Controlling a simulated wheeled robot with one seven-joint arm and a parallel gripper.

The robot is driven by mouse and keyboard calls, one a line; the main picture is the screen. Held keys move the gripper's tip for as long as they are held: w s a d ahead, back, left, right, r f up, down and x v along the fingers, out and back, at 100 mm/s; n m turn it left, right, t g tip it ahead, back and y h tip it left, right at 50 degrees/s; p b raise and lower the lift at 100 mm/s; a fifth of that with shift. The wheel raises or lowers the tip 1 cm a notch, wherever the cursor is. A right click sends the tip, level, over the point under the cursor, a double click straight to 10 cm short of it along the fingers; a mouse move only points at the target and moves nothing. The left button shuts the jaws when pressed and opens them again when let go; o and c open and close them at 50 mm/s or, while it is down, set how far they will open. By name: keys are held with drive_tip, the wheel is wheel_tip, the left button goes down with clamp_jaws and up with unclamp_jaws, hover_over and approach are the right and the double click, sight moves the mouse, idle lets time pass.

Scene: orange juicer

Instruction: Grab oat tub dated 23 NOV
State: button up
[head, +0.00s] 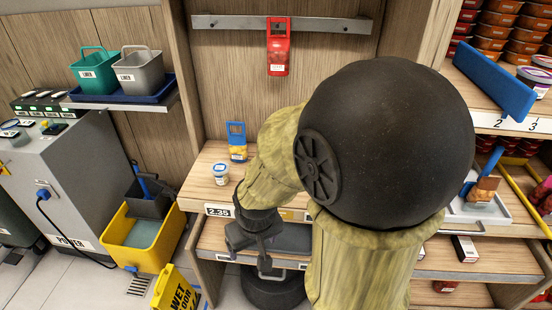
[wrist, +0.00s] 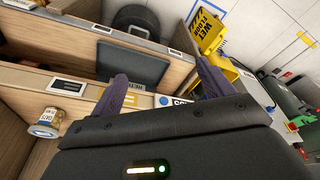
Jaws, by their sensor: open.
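The blue and yellow bag (head: 237,141) stands behind the tub. A price tag (head: 219,210) is on the shelf edge below. A yellow mop bucket (head: 143,236) and a yellow wet floor sign (head: 175,289) stand on the floor at left.

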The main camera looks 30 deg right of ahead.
wheel_tip(320, 180, up, 9)
drive_tip(key=w+n+g+h+p, duration=0.1)
drive_tip(key=n+g+p, duration=0.2)
drive_tip(key=p, duration=0.8)
drive_tip(key=w+d+f+n+g+h, duration=0.25)
drive_tip(key=w+f+n+h, duration=0.25)
drive_tip(key=f+n+h, duration=0.3)
drive_tip(key=w+n+t+h, duration=0.2)
drive_tip(key=w+n, duration=0.1)
drive_tip(key=w+a+f+n+t+h, duration=0.1)
drive_tip(key=w+n+t+h, duration=0.2)
drive_tip(key=w+a+f+n+t+h+p, duration=0.1)
drive_tip(key=w+n+t+h, duration=0.1)
drive_tip(key=w+n+h, duration=0.1)
drive_tip(key=shift+w+a+n+t, duration=0.1)
drive_tip(key=shift+w+n+t, duration=0.15)
drive_tip(key=shift+w+n, duration=0.25)
drive_tip(key=shift+w, duration=0.1)
